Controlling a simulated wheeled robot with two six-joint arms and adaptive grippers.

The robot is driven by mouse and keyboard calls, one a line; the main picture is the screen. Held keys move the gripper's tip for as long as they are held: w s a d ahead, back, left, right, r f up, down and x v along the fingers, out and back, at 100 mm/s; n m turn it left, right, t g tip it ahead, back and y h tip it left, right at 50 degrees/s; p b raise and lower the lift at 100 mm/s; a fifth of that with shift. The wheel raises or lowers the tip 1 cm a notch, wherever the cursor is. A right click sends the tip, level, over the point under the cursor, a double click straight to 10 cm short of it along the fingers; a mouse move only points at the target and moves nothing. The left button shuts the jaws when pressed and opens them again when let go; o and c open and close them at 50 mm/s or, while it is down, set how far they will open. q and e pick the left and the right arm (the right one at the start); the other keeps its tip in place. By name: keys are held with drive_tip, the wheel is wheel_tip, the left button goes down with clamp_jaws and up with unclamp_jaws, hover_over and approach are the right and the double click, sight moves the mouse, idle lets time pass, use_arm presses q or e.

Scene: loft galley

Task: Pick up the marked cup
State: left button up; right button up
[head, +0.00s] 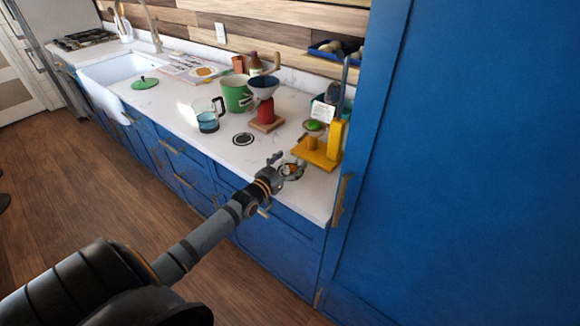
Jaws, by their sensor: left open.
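No mark that I can make out singles out one cup. A clear cup with a dark handle and bluish lower part (208,120) stands upright near the counter's front edge. A larger green cup-like vessel (236,94) stands behind it to the right. My left gripper (285,166) is open at the counter's front edge, to the right of both and apart from them. A small round shape with some orange shows at its fingers, too small to identify. My right gripper is out of view.
A red dripper stand with a dark funnel (264,88) and a yellow stand (318,157) are on the counter (180,103). A tall blue cabinet (450,170) bounds the right side.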

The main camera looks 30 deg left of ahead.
use_arm(q)
drive_tip(key=shift+s+r, duration=0.1)
drive_tip(key=shift+s, duration=0.05)
drive_tip(key=c, duration=1.1)
drive_tip(key=shift+c, duration=1)
